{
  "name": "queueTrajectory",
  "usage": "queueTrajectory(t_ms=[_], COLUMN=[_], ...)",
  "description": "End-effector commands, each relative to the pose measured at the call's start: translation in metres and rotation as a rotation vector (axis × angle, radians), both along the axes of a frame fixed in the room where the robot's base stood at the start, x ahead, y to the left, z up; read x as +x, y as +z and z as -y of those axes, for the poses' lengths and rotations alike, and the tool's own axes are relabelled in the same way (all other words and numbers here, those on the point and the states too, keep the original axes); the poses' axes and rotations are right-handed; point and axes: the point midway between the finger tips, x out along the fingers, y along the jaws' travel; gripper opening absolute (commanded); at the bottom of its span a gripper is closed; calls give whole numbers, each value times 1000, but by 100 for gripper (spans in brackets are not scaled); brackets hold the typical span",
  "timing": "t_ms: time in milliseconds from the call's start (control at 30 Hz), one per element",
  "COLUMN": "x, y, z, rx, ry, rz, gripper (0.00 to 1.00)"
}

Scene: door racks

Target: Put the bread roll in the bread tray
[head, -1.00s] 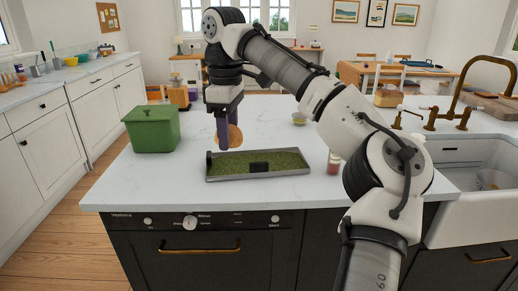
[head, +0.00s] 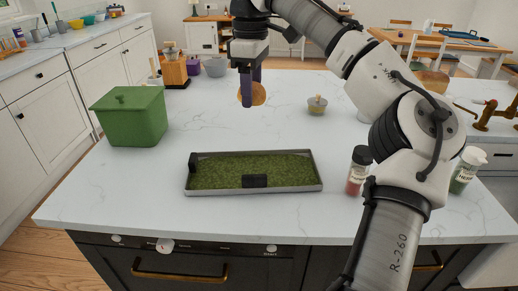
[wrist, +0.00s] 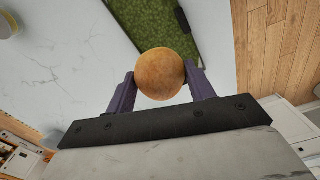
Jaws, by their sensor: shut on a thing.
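The round golden-brown bread roll (head: 259,94) is held between the two purple fingers of my gripper (head: 247,98). The wrist view shows the roll (wrist: 160,73) pinched between the fingertips. A shallow grey tray with a green, grass-like bottom (head: 308,187) lies on the white counter; it is the only tray I see and has black pieces on its left end and front edge. The roll is in the air, above and behind the tray in the head view. In the wrist view, the roll hides a bit of the tray's green bottom (wrist: 178,30).
A green lidded bin (head: 128,118) stands left of the tray. A red-filled jar (head: 356,176) and a green-filled jar (head: 465,172) stand to the right. A small lidded bowl (head: 317,105) is behind.

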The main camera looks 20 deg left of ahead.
Motion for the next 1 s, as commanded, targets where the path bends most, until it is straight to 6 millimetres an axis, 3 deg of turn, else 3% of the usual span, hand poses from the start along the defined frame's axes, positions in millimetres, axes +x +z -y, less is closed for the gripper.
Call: queueTrajectory(t_ms=[167, 500, 1000], x=[0, -1, -1], y=[-32, -120, -186], z=[0, 0, 0], rx=[2, 2, -1], ry=[3, 1, -2], rz=[-6, -3, -1], gripper=[32, 32, 32])
